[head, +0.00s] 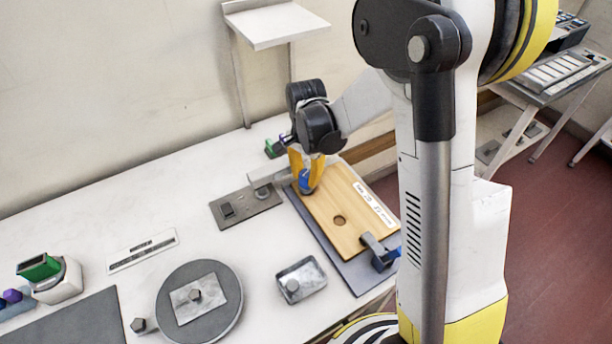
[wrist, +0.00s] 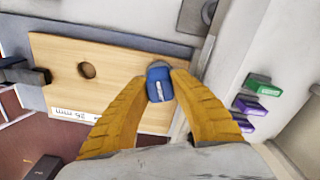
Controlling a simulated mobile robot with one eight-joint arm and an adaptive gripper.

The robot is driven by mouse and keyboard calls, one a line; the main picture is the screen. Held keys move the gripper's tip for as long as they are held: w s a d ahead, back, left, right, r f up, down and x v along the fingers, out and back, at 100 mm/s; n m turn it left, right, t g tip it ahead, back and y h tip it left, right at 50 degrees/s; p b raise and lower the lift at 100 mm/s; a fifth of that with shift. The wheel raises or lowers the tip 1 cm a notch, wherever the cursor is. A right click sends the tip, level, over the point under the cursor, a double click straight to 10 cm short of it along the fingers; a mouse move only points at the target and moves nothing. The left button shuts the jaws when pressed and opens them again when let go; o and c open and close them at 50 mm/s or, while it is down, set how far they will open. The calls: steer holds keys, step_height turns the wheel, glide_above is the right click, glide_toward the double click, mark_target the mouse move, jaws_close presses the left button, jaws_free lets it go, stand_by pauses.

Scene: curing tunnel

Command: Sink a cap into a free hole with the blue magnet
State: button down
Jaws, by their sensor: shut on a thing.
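My gripper (head: 306,178) is shut on the blue magnet (head: 305,183), over the far end of the wooden board (head: 362,228). In the wrist view the blue magnet (wrist: 160,88) sits between the yellow fingertips, with a pale mark on its top. A grey edge shows just beyond it; I cannot tell whether this is a cap. A round dark hole (head: 339,221) is open in the board, apart from the magnet, and it also shows in the wrist view (wrist: 87,70). A small metal tray (head: 315,284) holds a small grey piece, perhaps a cap.
A clamp (head: 376,249) grips the board's near end; another fixture (head: 265,188) stands beside its far end. A round grey turntable (head: 231,320) with a metal plate is at the front. Green and purple blocks (wrist: 247,105) lie beyond the board.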

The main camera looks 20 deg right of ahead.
steer(key=shift+f+b, duration=0.6)
steer(key=shift+b, duration=0.05)
stand_by(1.5)
steer(key=shift+d, duration=0.15)
steer(key=shift+r, duration=0.1)
stand_by(0.4)
steer(key=shift+r+p, duration=2.35)
steer(key=shift+r, duration=1.1)
